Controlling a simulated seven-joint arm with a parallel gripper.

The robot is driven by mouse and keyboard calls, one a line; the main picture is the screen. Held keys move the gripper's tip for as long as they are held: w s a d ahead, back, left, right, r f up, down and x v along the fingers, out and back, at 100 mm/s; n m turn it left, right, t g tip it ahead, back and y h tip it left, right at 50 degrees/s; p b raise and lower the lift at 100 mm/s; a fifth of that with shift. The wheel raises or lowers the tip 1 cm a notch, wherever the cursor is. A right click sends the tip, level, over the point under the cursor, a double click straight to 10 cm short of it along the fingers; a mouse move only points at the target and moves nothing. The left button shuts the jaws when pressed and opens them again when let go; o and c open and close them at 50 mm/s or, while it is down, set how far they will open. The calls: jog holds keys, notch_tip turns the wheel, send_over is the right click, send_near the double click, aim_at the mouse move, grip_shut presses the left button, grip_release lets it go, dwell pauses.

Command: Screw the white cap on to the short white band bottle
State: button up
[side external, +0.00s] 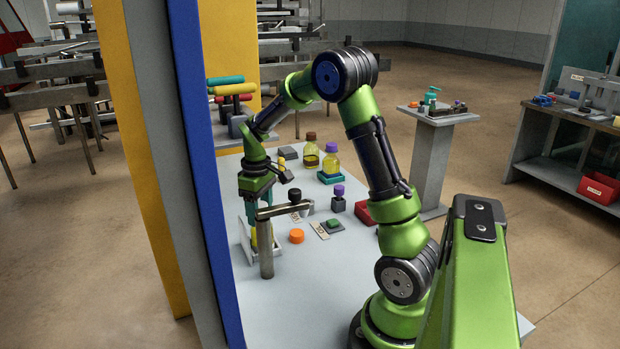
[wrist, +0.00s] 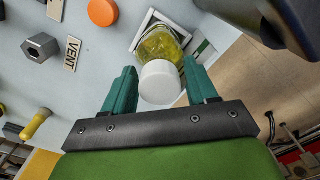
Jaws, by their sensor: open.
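The white cap (wrist: 160,82) sits at the mouth end of a clear bottle with yellow liquid (wrist: 163,46). Whether its thread is tight cannot be told. The bottle stands by a white frame and shows in the side view as a yellow patch (side external: 254,238), partly hidden by a grey post. My gripper (wrist: 158,74) has two teal fingers, one on each side of the cap, with a visible gap at least on the left. In the side view my gripper (side external: 249,207) points down over the bottle. A white band on the bottle is not clearly visible.
A grey post with an arm (side external: 265,245) stands close beside my gripper. An orange cap (side external: 296,236), a green button (side external: 333,223) and a purple-topped block (side external: 338,200) lie to the right. Two taller bottles stand farther back. A blue-edged panel (side external: 205,150) borders the left.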

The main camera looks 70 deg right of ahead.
jog(key=shift+n, duration=1.8)
jog(key=c, duration=0.7)
jog(key=shift+o, duration=0.2)
jog(key=shift+m, duration=0.9)
jog(key=shift+m, duration=0.9)
jog(key=shift+m, duration=0.8)
